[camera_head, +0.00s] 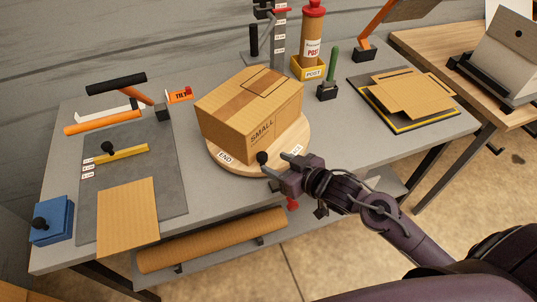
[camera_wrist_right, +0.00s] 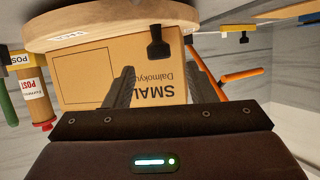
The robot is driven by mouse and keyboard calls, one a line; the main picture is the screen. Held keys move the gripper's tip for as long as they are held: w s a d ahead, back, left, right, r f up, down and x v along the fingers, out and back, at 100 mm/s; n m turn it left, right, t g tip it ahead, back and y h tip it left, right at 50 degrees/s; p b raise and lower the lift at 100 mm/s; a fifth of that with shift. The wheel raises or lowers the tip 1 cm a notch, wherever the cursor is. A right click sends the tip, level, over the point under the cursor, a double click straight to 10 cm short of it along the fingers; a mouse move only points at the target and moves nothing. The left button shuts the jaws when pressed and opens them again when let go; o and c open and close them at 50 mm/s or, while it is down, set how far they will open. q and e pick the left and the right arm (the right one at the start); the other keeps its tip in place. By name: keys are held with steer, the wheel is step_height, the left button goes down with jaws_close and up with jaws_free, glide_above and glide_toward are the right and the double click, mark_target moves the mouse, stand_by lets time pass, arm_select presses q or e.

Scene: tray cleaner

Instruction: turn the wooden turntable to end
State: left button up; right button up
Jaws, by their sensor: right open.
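The round wooden turntable (camera_head: 236,170) is on the grey table, with an END label (camera_head: 224,157) at its front left and another label (camera_head: 296,150), partly hidden, at its front right. A black knob (camera_head: 262,157) stands at its front edge. A cardboard box (camera_head: 247,118) marked SMALL sits on top. My right gripper (camera_head: 276,164) is open at the front edge, close to the knob. In the right wrist view, which is upside down, the knob (camera_wrist_right: 159,42) shows ahead between the open fingers (camera_wrist_right: 163,76); contact cannot be told. My left gripper is not in view.
A grey mat (camera_head: 165,180) with a yellow bar (camera_head: 122,160) and cardboard sheet (camera_head: 128,215) lies left. Cardboard pieces (camera_head: 410,90) lie right. A brown roll (camera_head: 213,240) rests below the table's front edge.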

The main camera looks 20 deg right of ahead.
mark_target(265, 158)
steer(key=x, duration=0.4)
steer(key=shift+w+d+p, duration=0.1)
steer(key=shift+w+p, duration=0.05)
steer(key=shift+p, duration=0.15)
steer(key=shift+w+f, duration=0.15)
steer(key=shift+w, duration=0.2)
steer(key=shift+w+a+f, duration=0.2)
steer(key=shift+a, duration=0.15)
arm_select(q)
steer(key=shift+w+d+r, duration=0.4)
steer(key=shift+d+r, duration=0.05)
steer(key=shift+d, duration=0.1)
arm_select(e)
jaws_close()
